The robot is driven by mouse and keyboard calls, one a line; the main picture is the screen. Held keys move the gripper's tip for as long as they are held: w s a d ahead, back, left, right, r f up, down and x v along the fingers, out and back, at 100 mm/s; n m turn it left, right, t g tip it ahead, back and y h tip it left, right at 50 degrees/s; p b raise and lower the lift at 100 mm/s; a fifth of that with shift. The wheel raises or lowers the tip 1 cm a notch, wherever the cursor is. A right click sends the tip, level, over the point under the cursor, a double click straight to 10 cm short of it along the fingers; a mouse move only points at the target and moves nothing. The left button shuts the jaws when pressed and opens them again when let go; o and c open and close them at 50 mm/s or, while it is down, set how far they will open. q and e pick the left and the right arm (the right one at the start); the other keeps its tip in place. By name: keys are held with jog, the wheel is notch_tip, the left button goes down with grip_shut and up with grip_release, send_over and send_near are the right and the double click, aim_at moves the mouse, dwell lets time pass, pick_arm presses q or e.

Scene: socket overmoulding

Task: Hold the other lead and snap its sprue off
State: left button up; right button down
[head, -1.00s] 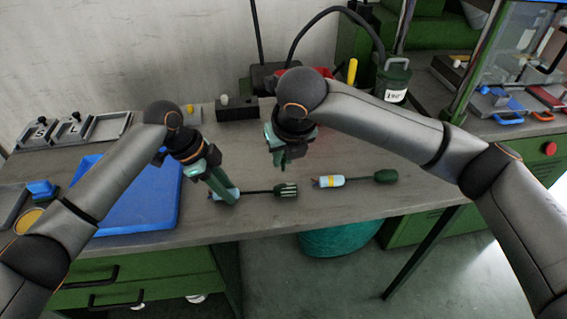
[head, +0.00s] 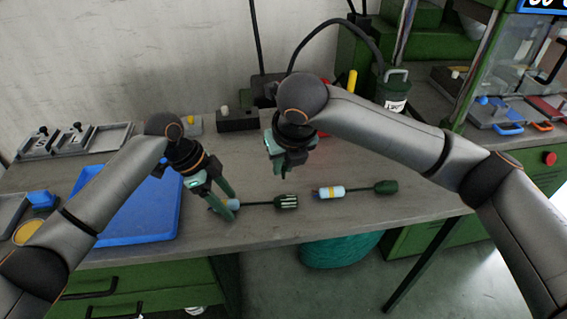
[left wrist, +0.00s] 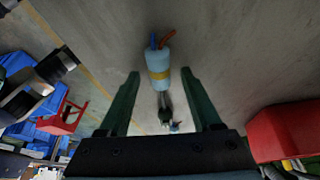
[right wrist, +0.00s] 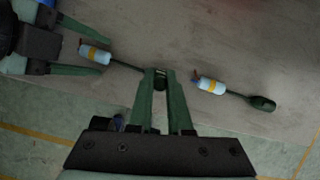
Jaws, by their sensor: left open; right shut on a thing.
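One lead has a light blue sleeve with a yellow band, seen in the left wrist view (left wrist: 158,66), with blue and orange wire ends. A dark cable runs from it to a striped green plug (head: 287,201). My left gripper (head: 233,212) is open, its fingers either side of that sleeve.
A blue tray (head: 150,230) lies left on the grey bench (head: 262,229). Metal fixtures (head: 85,138) stand behind it. A dark block (head: 237,120) and a green canister (head: 394,92) stand at the back. The bench's front edge is close below the leads.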

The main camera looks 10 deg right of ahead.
pick_arm(q)
jog(key=v, duration=1.2)
